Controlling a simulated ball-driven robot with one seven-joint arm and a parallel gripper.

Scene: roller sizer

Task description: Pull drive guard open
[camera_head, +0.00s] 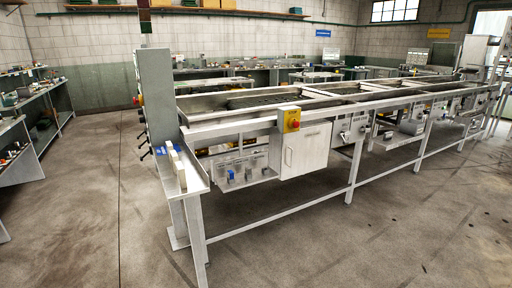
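A pale door panel (310,152), which looks like the drive guard, is on the near side of the long metal sizer frame (240,128). It looks shut and flush with its box. A thin vertical handle (288,157) is on its left side. My gripper and arm are not in view, so I cannot tell where they are relative to the panel.
A yellow box with a red stop button (292,124) sits just above the panel. A grey upright cabinet (155,95) and a small side shelf (185,168) stand at the frame's left end. Benches (18,127) line the walls. Open concrete floor (290,240) lies in front.

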